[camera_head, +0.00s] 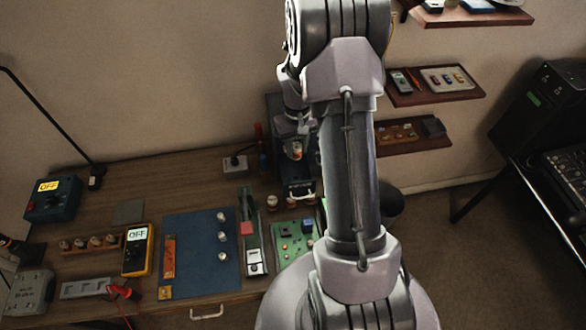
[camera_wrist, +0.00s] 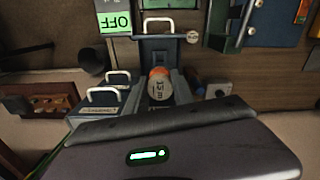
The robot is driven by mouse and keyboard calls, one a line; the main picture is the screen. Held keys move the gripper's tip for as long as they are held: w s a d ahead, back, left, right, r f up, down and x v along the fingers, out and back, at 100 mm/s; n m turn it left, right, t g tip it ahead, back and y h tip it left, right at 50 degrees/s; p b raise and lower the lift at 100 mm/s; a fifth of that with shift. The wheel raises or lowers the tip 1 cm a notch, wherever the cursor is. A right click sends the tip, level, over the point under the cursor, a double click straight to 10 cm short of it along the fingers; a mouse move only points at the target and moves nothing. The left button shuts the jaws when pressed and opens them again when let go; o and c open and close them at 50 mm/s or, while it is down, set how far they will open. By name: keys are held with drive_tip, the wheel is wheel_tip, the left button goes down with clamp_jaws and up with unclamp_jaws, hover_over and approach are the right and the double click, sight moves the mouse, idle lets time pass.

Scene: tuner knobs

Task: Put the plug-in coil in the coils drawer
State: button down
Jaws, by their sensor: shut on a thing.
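The plug-in coil (camera_wrist: 160,84), an orange and pale cylinder with "15m" on its end, sits between the fingers of my gripper (camera_wrist: 163,92) in the wrist view. In the head view the coil (camera_head: 297,150) shows small below my wrist, with my gripper (camera_head: 296,143) shut on it. A dark drawer (camera_wrist: 165,50) with a white handle stands out beyond the coil in the wrist view; its front (camera_head: 299,188) shows in the head view. The coil appears above or beside this drawer; I cannot tell which. Its label is too small to read, and my gripper hides part of its inside.
Two more white-handled drawer fronts (camera_wrist: 104,100) are at left in the wrist view. The bench holds a blue mat (camera_head: 200,265) with knobs, a yellow meter (camera_head: 138,250) and a green circuit board (camera_head: 296,240). Wall shelves (camera_head: 435,95) are at right. My arm hides much of the centre.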

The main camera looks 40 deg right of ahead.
wheel_tip(320, 180, down, 12)
drive_tip(key=shift+f+b, duration=0.1)
drive_tip(key=shift+b, duration=0.5)
drive_tip(key=c, duration=1.1)
unclamp_jaws()
drive_tip(key=shift+o, duration=0.2)
